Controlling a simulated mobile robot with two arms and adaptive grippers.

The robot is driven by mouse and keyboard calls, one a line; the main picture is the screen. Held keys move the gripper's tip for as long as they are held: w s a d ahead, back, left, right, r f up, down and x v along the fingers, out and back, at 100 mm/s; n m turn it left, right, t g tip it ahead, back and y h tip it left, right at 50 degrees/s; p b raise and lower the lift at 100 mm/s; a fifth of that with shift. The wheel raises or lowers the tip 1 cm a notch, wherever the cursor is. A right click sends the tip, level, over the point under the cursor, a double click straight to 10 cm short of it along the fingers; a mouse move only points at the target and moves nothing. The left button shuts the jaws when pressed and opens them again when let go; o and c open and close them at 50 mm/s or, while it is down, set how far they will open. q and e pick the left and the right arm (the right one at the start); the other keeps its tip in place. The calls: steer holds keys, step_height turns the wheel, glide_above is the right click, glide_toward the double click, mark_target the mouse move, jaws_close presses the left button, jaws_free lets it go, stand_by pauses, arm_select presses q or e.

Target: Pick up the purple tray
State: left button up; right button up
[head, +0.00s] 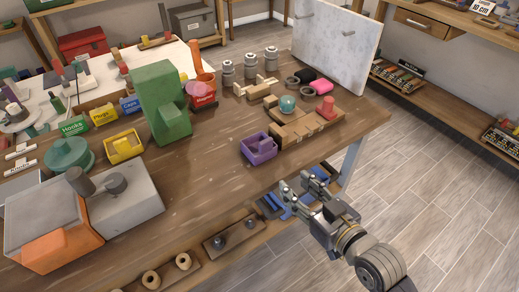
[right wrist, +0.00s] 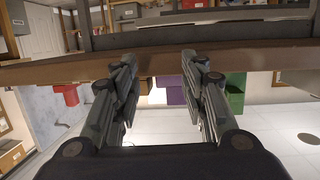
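The purple tray (head: 258,148) is a small open bin near the front right edge of the wooden workbench (head: 225,165). In the right wrist view, which looks upside down, the purple tray (right wrist: 168,92) shows partly beyond the bench edge, between the fingers. My right gripper (head: 302,184) is open and empty, in front of the bench edge and apart from the tray. Its two spread fingers also show in the right wrist view (right wrist: 160,72). My left gripper is not in view.
A lower shelf (head: 215,255) lies under the bench. The floor at the right is clear.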

mark_target(268, 142)
steer(key=w+a+r+y, duration=0.1)
steer(key=r, duration=0.1)
steer(key=w+a+r+t, duration=0.1)
steer(key=a+r, duration=0.1)
steer(key=r, duration=0.1)
steer(key=w+a+r+n+y, duration=0.1)
steer(key=w+a+r, duration=0.1)
steer(key=shift+r+y+p, duration=0.3)
steer(key=shift+p, duration=0.1)
steer(key=shift+f+p+x, duration=0.1)
steer(key=shift+p+x, duration=0.1)
steer(key=shift+x, duration=1.2)
steer(key=shift+f+p+x, duration=0.15)
steer(key=shift+p+x, duration=0.05)
steer(key=shift+x, duration=1.25)
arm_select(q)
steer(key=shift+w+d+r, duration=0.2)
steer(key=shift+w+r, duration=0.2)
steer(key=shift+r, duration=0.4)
arm_select(e)
steer(key=shift+d, duration=0.25)
steer(key=c, duration=0.9)
